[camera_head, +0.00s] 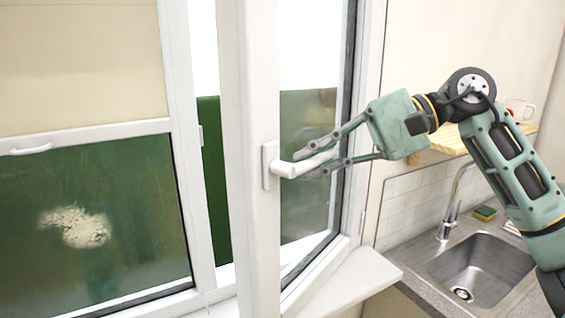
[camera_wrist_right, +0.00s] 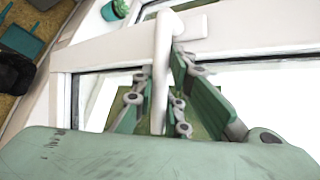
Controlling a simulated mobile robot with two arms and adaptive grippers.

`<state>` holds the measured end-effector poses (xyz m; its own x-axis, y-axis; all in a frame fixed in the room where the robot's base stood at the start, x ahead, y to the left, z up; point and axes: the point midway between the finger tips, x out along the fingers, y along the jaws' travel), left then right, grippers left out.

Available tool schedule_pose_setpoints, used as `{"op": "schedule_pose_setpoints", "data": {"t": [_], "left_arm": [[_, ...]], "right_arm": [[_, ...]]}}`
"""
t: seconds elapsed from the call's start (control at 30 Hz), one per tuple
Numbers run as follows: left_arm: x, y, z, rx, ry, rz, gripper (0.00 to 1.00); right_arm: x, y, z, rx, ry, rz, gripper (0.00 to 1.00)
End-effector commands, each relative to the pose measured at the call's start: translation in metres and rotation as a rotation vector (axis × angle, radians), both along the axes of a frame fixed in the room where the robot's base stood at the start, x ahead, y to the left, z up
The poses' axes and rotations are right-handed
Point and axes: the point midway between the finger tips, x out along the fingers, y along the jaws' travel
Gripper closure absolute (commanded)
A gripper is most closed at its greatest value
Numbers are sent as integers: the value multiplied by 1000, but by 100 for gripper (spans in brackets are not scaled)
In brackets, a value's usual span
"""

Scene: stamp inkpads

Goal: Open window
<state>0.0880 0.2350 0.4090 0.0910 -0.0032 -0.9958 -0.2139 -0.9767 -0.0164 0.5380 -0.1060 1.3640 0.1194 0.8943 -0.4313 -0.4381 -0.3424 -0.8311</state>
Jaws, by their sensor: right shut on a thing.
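A white-framed window sash (camera_head: 250,120) stands swung inward, with a gap to the fixed frame on its left. Its white handle (camera_head: 292,168) sticks out level to the right from a base plate on the sash. My right gripper (camera_head: 318,160) is shut on the handle, with its fingers above and below it. In the right wrist view the handle (camera_wrist_right: 163,60) runs between the green fingers, and the sash frame (camera_wrist_right: 240,30) crosses behind. My left gripper is not in view.
A left pane with a blind (camera_head: 80,60) stands beside the sash. A white sill (camera_head: 350,280) lies below. A sink (camera_head: 475,272), faucet (camera_head: 452,205) and sponge (camera_head: 485,213) are at the right, under a wooden shelf (camera_head: 448,140) with a mug (camera_head: 520,110).

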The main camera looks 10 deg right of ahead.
Motion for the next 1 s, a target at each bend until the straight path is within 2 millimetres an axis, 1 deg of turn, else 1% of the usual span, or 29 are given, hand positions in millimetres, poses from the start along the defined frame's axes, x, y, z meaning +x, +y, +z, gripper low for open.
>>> {"op": "schedule_pose_setpoints", "data": {"t": [0.03, 0.13, 0.43, 0.47, 0.67, 1.0], "left_arm": [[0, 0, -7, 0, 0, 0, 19], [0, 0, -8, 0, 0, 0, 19], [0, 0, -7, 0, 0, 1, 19], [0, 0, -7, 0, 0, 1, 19], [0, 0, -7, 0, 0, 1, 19], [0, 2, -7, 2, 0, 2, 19]], "right_arm": [[-3, -7, -4, -2, 0, -8, 100], [-7, -11, -2, -1, 1, -9, 100], [-8, -12, 1, 0, 3, -11, 100], [-8, -12, 1, 1, 2, -11, 86], [-8, -12, 1, 1, 1, -11, 69], [-8, -13, 1, 0, 1, -9, 68]]}}
